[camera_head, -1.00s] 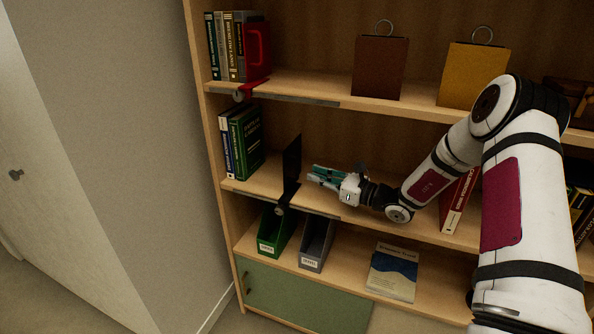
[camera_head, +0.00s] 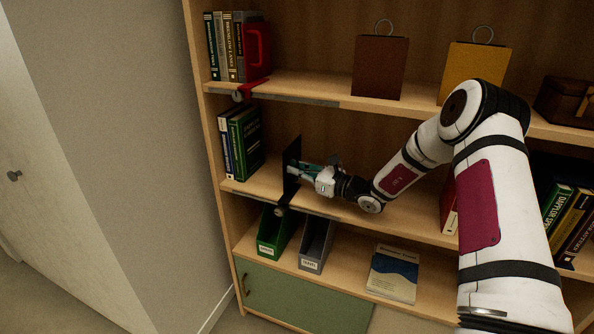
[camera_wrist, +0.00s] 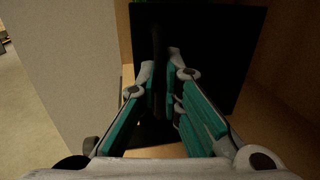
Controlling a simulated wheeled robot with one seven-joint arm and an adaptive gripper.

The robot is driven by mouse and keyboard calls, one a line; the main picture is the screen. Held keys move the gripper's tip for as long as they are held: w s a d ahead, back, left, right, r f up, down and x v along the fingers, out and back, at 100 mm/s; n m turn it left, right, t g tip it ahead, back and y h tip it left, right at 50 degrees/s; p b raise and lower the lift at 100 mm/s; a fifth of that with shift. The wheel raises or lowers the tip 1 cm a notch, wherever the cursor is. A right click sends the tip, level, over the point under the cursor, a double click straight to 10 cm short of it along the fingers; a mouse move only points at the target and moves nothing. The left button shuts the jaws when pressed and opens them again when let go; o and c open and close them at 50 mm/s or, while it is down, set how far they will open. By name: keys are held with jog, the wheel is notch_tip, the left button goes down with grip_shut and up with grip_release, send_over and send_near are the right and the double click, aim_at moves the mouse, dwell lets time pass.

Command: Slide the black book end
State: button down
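The black book end (camera_head: 291,150) stands upright on the middle shelf, to the right of a row of books with a gap between. Its flat dark panel (camera_wrist: 222,40) fills much of the wrist view. My gripper (camera_head: 301,170) is at the right side of the book end, pointing left at it. In the wrist view my two teal fingers (camera_wrist: 162,68) lean inward, with a gap between their tips. A dark upright strip shows between the tips; I cannot tell whether they touch it.
Green and dark books (camera_head: 241,143) stand at the shelf's left end. A rail runs along the middle shelf's front edge (camera_head: 313,209). The upper shelf (camera_head: 310,98) is above my gripper. A green file box (camera_head: 274,232) and a grey one (camera_head: 316,246) stand below.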

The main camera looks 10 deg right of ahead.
aim_at(244, 157)
jog(key=b+x, duration=0.1)
jog(key=x, duration=0.3)
jog(key=s+a+b+x, duration=0.1)
jog(key=x, duration=0.4)
jog(key=s+a+b+x, duration=0.1)
jog(key=b+x, duration=0.1)
jog(key=x, duration=0.3)
jog(key=shift+w+a, duration=0.15)
jog(key=shift+w, duration=0.05)
jog(key=c, duration=2)
grip_release()
jog(key=shift+s, duration=0.1)
jog(key=v, duration=1.1)
jog(key=shift+s+d, duration=0.25)
jog(key=shift+s, duration=0.05)
